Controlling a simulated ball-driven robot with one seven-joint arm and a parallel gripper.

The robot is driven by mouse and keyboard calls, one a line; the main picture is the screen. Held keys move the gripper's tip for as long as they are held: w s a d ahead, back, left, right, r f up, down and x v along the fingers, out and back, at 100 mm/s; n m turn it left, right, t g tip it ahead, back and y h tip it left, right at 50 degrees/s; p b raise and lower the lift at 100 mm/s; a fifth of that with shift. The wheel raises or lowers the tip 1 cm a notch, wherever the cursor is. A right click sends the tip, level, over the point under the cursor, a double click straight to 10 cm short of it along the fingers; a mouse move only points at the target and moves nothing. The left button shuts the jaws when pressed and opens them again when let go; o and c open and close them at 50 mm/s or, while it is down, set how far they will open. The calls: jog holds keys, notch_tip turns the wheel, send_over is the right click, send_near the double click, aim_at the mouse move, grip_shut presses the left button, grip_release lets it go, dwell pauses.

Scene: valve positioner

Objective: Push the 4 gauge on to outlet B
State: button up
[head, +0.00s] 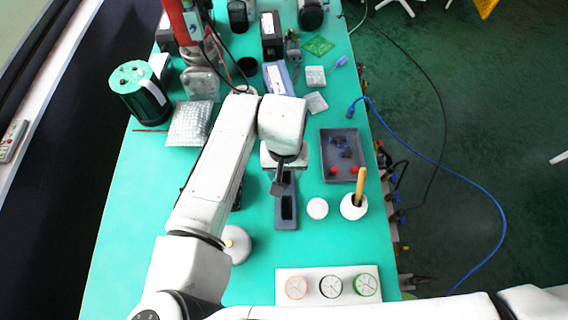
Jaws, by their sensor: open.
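A white panel or tray (313,273) at the near edge of the table carries three round gauges: one with an orange rim (296,287), one with a black rim (331,286) and one with a green rim (365,285). Their markings are too small to read, so I cannot tell which is the 4 gauge. My gripper (281,184) is open and empty, above the far part of a dark grey slotted block (287,220), well beyond the gauges. I cannot make out outlet B; my arm hides part of the table's middle.
A grey tray (327,173) with red and blue parts stands right of my gripper. A white cup with a wooden handle (354,207), a white round lid (317,208) and a grey round object (238,246) stand nearby. The table's left front is clear.

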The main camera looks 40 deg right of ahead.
grip_shut()
dwell(0.8)
